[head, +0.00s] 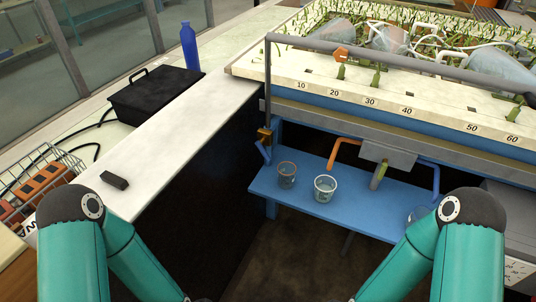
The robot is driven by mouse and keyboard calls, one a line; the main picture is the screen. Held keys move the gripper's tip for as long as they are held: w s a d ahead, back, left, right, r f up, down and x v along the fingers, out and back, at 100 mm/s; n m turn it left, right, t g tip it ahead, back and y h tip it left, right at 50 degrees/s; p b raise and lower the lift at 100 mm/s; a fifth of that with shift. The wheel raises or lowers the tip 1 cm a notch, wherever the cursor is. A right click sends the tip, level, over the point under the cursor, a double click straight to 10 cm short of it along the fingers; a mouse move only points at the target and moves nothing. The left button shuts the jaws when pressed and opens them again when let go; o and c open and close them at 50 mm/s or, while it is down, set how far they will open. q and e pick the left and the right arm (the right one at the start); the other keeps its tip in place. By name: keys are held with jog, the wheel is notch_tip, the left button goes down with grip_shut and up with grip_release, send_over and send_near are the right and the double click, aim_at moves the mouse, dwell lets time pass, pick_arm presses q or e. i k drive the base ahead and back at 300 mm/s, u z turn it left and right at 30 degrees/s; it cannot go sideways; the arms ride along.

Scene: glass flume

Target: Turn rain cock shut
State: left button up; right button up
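A grey pipe (430,65) runs along the front of the planted flume bed and turns down at its left end. Low on that upright pipe sits a small brass cock (264,136) with a blue lever (264,152), which slants down. It is small in the head view, and I cannot tell whether it is open or shut.
A blue shelf (258,182) below the bed holds clear cups (325,188). An orange spout (343,142) and a blue pipe (428,165) hang above it. A white ledge (165,140) at left carries a small dark block (114,181). A black case (155,97) and blue bottle (189,48) stand behind.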

aim_at(259, 143)
jog(key=u, duration=0.1)
jog(key=k, duration=0.5)
jog(key=u, duration=0.05)
jog(key=i, duration=0.2)
jog(key=u, duration=2.3)
jog(key=k, duration=1.3)
jog(key=z, duration=1.1)
jog(key=i, duration=1.2)
jog(key=u, duration=0.1)
